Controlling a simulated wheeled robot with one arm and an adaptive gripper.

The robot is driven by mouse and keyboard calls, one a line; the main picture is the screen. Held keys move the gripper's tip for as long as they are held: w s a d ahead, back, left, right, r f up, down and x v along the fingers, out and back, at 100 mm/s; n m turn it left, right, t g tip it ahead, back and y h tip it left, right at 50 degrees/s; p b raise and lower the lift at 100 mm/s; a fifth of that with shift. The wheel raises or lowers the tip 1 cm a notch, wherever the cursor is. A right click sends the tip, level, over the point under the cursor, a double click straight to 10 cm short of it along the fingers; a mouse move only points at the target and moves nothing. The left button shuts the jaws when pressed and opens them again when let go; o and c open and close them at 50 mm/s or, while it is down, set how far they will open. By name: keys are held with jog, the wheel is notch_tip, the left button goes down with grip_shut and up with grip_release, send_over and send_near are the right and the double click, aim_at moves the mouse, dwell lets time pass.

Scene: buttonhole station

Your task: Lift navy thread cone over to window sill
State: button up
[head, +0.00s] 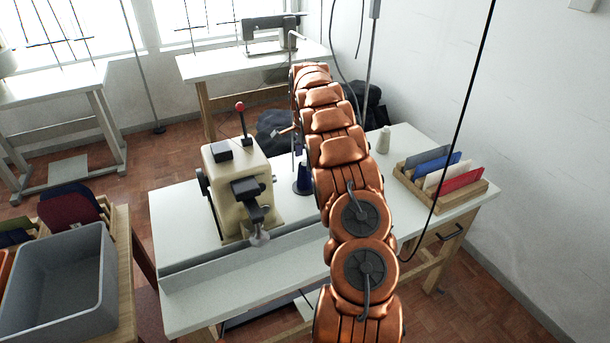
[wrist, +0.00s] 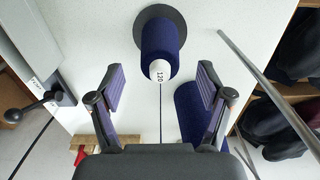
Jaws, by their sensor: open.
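A navy thread cone (head: 304,178) stands on the white table (head: 190,215), between the cream machine and my arm. In the wrist view the navy cone (wrist: 162,42) has a pale tip marked 120 and a dark round base. My gripper (wrist: 159,72) is open, with the cone's pale tip between its fingertips and no finger touching it. A second navy roll-shaped thing (wrist: 191,112) shows partly behind the right finger. My arm hides most of the gripper in the head view. Windows (head: 70,22) are at the back left; I cannot clearly make out their sill.
A cream buttonhole machine (head: 236,185) stands left of the cone. A pale cone (head: 383,140) and a wooden rack of coloured folders (head: 440,178) are on the right. A grey bin (head: 62,280) is at lower left. A sewing machine (head: 270,35) stands on a back table. A thin rod (wrist: 265,85) passes near the right finger.

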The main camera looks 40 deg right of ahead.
aim_at(305, 174)
jog(key=shift+f+p, duration=0.5)
jog(key=shift+f, duration=1.4)
jog(key=c, duration=1.3)
